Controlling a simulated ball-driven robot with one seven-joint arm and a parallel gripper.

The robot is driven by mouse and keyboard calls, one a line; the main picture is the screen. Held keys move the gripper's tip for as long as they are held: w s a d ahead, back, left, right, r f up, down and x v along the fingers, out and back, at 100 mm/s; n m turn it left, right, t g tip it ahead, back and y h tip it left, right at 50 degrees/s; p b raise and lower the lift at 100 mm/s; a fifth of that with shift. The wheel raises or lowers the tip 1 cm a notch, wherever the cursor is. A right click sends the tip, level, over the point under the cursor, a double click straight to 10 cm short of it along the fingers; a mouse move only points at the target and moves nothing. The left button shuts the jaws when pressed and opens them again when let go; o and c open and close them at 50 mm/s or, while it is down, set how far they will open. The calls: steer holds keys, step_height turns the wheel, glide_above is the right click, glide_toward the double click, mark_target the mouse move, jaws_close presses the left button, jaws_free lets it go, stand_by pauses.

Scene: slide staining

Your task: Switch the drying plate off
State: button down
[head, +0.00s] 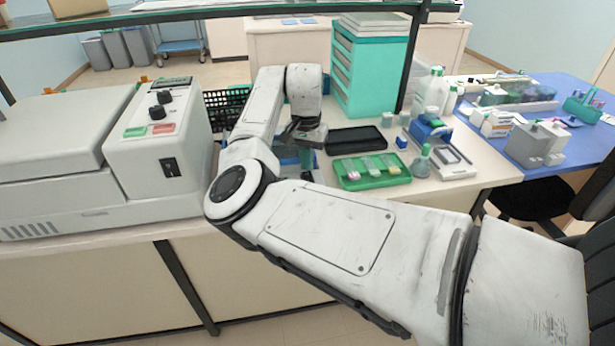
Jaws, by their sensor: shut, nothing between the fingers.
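My gripper (306,172) points down over the bench behind my forearm, left of the green tray. It is shut with nothing in it. A blue object (288,155) beside and below it is mostly hidden by my arm. A flat black plate or tray (357,140) lies on the bench to the right of my gripper. I cannot tell for certain which of these is the drying plate.
A large grey machine (60,140) with knobs, green and red buttons and a black rocker switch (170,167) stands at left. A green tray (371,183) with small containers, a teal drawer unit (362,72), bottles and a balance-like device (450,160) stand right.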

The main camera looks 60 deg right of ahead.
mark_target(306, 174)
steer(key=shift+f, duration=1)
stand_by(0.8)
step_height(306, 174, up, 7)
steer(key=p, duration=0.6)
stand_by(0.7)
